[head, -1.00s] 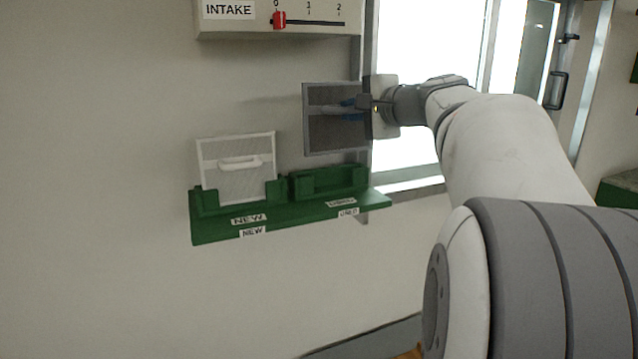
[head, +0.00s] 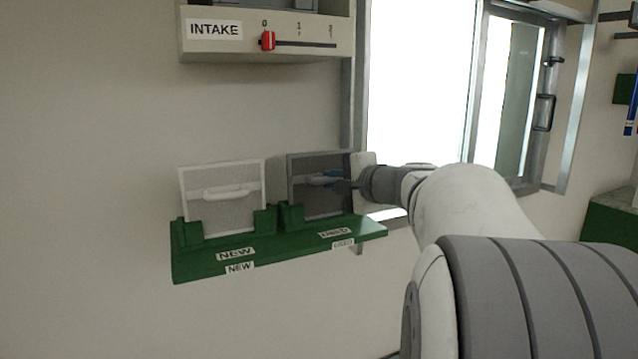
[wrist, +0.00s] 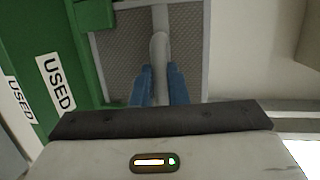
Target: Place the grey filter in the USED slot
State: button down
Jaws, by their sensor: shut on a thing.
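The grey filter (head: 311,203) stands upright at the USED slot (head: 291,217) on the right half of the green shelf (head: 200,264). Its lower edge is behind the slot's front, so I cannot tell whether it is fully seated. My gripper (head: 341,184) is at the filter's face, with blue fingers shut on its handle. In the wrist view the blue fingers (wrist: 159,86) close around the pale handle (wrist: 159,50) of the grey mesh filter (wrist: 120,58). The green slot wall (wrist: 88,72) is beside the filter, with USED labels on the shelf.
A white filter (head: 234,207) with a handle stands in the NEW slot to the left. The INTAKE panel (head: 225,45) with a red slider (head: 268,40) at 0 is above. A bright window (head: 420,90) is behind my arm to the right.

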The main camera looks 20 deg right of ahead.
jog(key=c, duration=1.4)
grip_release()
jog(key=shift+c, duration=0.2)
jog(key=b+v, duration=0.1)
jog(key=v, duration=1)
jog(key=s+a+f+n+g+y, duration=0.1)
jog(key=s+a+f+n+g, duration=0.25)
jog(key=a+f, duration=0.45)
jog(key=s+a+f+n+g, duration=0.25)
jog(key=a+f+g, duration=0.35)
jog(key=f, duration=0.4)
jog(key=s+a+f+n+g+h, duration=0.2)
jog(key=s+f+n, duration=0.2)
jog(key=f, duration=0.2)
jog(key=s+a+f+n+g+h, duration=0.1)
jog(key=s+a+f+n+h, duration=0.1)
jog(key=s+f+n, duration=0.3)
notch_tip(320, 180, down, 2)
jog(key=shift+s+a+n+g+h, duration=0.2)
jog(key=shift+s+n+g+h, duration=0.1)
jog(key=shift+g+h, duration=0.1)
jog(key=shift+r, duration=0.1)
